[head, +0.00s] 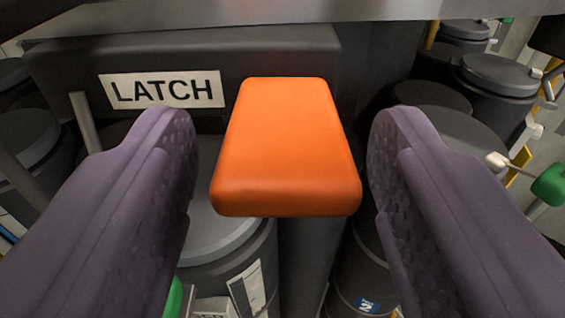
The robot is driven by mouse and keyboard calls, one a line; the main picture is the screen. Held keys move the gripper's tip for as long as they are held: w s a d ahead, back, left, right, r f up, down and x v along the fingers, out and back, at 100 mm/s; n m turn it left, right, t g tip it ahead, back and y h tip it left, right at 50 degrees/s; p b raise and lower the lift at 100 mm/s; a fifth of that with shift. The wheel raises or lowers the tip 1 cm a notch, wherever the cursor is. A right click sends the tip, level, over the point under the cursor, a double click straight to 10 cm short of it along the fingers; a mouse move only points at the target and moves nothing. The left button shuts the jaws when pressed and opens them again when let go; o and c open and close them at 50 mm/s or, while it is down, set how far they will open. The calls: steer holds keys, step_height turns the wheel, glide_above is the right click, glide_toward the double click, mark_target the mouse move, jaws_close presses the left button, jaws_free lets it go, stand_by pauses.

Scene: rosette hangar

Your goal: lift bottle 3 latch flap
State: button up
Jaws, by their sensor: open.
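The latch flap (288,147) is an orange block with rounded edges in the middle of the head view. It juts toward me from a dark grey housing with a white label (163,90) reading "LATCH". My gripper (281,150) is open, with one purple finger on each side of the flap. A gap shows between each finger and the flap. The bottle's number does not show.
Dark grey cylinders stand below and behind, such as one at the right (495,85) and one under the flap (228,255). A green knob (550,184) on a rod is at the right edge. A grey beam (300,12) crosses the top.

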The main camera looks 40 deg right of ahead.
steer(key=v, duration=0.6)
steer(key=shift+s+a+b, duration=0.25)
steer(key=shift+s+b, duration=0.05)
steer(key=shift+s, duration=0.05)
steer(key=w+a+f+n+t+y+b, duration=0.1)
steer(key=a+f+n+t+y+b, duration=0.2)
steer(key=a+f+b, duration=0.7)
steer(key=w+a+f+n+y+b, duration=0.2)
steer(key=a+y+b, duration=0.3)
steer(key=b, duration=1.1)
steer(key=s+a+f+n+y+b, duration=0.1)
steer(key=s+a+f+b, duration=0.2)
steer(key=b, duration=0.7)
steer(key=s+a+f+n+g+y+b, duration=0.1)
steer(key=s+a+f+b, duration=0.3)
steer(key=f+b, duration=0.4)
steer(key=shift+s+b, duration=0.45)
steer(key=shift+b, duration=0.4)
